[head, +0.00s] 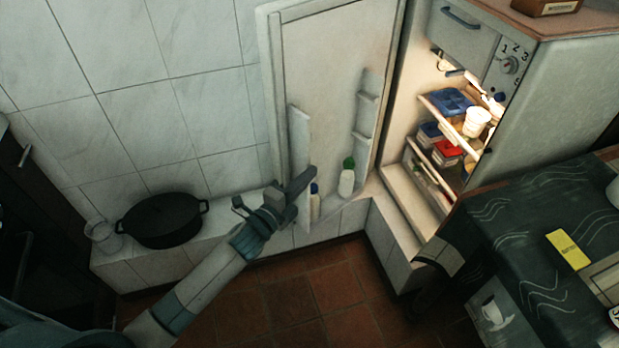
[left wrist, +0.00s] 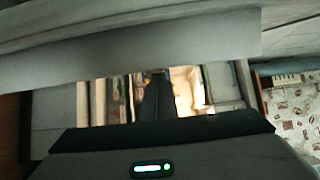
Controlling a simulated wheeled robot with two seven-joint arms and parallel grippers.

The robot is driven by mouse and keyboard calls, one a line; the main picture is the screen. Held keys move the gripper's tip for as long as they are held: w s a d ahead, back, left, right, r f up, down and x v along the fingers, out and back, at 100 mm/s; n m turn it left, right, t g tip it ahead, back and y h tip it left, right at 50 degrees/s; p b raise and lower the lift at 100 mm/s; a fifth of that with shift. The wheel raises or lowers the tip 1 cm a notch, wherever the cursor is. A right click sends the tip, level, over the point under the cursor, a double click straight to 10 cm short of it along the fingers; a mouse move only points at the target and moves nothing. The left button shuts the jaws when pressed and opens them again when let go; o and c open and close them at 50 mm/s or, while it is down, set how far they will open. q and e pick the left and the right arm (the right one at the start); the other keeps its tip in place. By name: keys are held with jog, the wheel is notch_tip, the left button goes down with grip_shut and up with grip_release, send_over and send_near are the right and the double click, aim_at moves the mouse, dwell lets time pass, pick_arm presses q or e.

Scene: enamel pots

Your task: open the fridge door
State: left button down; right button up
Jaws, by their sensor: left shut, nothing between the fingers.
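The fridge door (head: 327,85) stands wide open in the head view, its inner side with shelves and bottles facing me. The fridge (head: 560,95) is at the right, its lit inside (head: 455,120) showing food boxes and a white tub. My left gripper (head: 309,174) is shut and empty, at the lower left part of the open door, by the door shelf's edge. I cannot tell whether it touches the door. In the left wrist view, the shut fingers (left wrist: 157,98) point toward a bright interior, under a pale panel (left wrist: 150,50). My right gripper is not in view.
A black pot (head: 163,222) and a glass jar (head: 103,236) stand on the tiled ledge left of my arm. The tiled floor (head: 290,305) between is clear.

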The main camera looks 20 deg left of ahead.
aim_at(270, 154)
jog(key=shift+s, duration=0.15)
pick_arm(q)
jog(key=shift+m+h, duration=0.4)
jog(key=shift+h, duration=0.1)
jog(key=a, duration=0.1)
jog(key=w+a, duration=0.1)
jog(key=a, duration=0.1)
jog(key=w+a, duration=0.1)
jog(key=a, duration=0.1)
jog(key=shift+w, duration=0.15)
jog(key=shift+w+a+g+h, duration=0.25)
jog(key=shift+a+g+h, duration=0.05)
jog(key=shift+m+g+h, duration=0.5)
jog(key=shift+m+h, duration=0.3)
jog(key=shift+h, duration=0.1)
jog(key=w+a, duration=0.1)
jog(key=a, duration=0.1)
jog(key=w+a+b, duration=0.1)
jog(key=a, duration=0.1)
jog(key=w+a+b, duration=0.1)
jog(key=a, duration=0.1)
jog(key=shift+w+a, duration=0.15)
jog(key=shift+a, duration=0.15)
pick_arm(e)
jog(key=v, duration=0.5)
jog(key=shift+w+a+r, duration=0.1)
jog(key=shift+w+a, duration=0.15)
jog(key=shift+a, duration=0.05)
